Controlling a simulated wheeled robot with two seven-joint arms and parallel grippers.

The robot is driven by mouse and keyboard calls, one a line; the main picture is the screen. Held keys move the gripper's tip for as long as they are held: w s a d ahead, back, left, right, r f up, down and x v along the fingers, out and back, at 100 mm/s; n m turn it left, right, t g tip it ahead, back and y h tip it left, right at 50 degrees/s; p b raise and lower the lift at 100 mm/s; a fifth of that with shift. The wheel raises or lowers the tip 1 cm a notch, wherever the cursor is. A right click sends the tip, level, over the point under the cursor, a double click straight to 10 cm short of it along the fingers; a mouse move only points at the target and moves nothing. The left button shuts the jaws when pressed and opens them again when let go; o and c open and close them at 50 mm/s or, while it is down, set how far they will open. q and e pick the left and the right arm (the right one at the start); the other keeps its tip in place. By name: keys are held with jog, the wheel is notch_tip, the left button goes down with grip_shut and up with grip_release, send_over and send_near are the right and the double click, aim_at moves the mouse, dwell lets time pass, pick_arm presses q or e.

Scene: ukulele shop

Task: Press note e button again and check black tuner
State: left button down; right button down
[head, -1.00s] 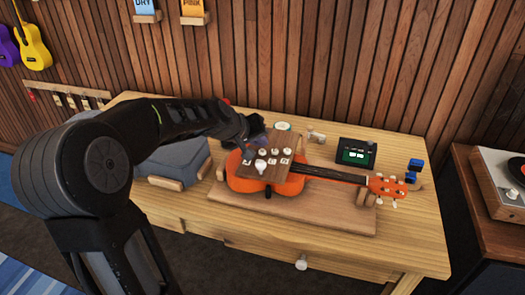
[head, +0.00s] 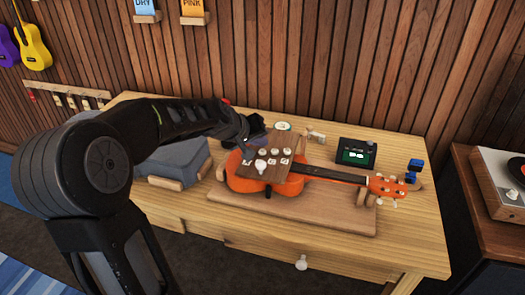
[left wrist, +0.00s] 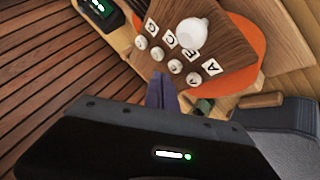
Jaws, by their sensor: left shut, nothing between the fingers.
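A wooden panel (head: 279,143) with a row of small white buttons and letter labels lies over an orange ukulele (head: 237,180). In the left wrist view the E label (left wrist: 188,55) sits behind a white button (left wrist: 175,66). My left gripper (left wrist: 162,92) is shut and empty, its purple fingertips just beside the button row. I cannot tell whether they touch a button. In the head view my left gripper (head: 257,143) is at the panel's far left side. The black tuner (head: 354,152) stands behind the ukulele neck with a lit green screen, too small to read. My right gripper is not in view.
A larger white knob (head: 262,166) stands on the panel's near side. A grey box (head: 176,160) sits left on the wooden table (head: 385,235). Small blue objects (head: 415,168) lie at the right. The table's front right is clear.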

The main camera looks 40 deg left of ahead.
aim_at(261, 154)
pick_arm(q)
jog(key=shift+f+b, duration=0.4)
jog(key=shift+b, duration=0.1)
jog(key=shift+f+b, duration=0.55)
jog(key=shift+f, duration=0.05)
dwell(0.8)
jog(key=shift+r, duration=0.1)
jog(key=shift+r+p, duration=0.85)
jog(key=shift+r, duration=0.05)
notch_tip(261, 154, up, 5)
jog(key=p, duration=0.4)
dwell(1.0)
